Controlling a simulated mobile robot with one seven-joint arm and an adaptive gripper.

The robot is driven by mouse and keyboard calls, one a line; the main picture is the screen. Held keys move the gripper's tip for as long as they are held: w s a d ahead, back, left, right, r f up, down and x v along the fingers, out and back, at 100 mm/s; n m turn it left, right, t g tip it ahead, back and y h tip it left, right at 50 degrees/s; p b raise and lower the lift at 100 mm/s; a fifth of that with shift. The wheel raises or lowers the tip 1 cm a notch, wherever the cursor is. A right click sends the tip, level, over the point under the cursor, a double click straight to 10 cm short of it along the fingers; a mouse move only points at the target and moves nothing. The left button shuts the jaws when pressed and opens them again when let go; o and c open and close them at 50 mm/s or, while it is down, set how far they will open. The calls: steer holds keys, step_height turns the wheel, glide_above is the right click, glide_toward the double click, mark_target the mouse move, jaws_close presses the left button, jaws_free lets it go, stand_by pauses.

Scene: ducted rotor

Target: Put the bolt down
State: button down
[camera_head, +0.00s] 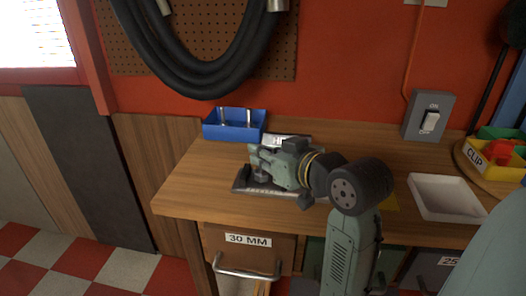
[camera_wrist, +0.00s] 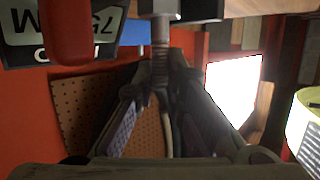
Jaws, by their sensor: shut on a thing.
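The bolt (camera_wrist: 160,42) shows in the wrist view, its threaded shank between the converging tips of my gripper (camera_wrist: 160,72). My gripper is shut on the bolt. The bolt's wider silver end runs up to the picture's top edge, close to a dark grey part, and I cannot tell whether they touch. In the head view my gripper (camera_head: 250,177) is low over the left part of the wooden bench (camera_head: 185,198). The bolt cannot be made out there, hidden by the gripper.
A blue bin (camera_head: 234,131) with upright metal pins stands at the bench's back left, behind my gripper. A white tray (camera_head: 447,215) lies to the right. A yellow bin (camera_head: 486,163) marked CLIP is farther right. A switch box (camera_head: 428,116) is on the red wall.

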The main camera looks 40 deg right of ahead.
steer(key=shift+f, duration=0.1)
steer(key=shift+f, duration=0.15)
steer(key=c, duration=1.7)
jaws_free()
steer(key=shift+o, duration=0.2)
steer(key=shift+r, duration=0.25)
steer(key=b+v, duration=0.2)
steer(key=v, duration=1)
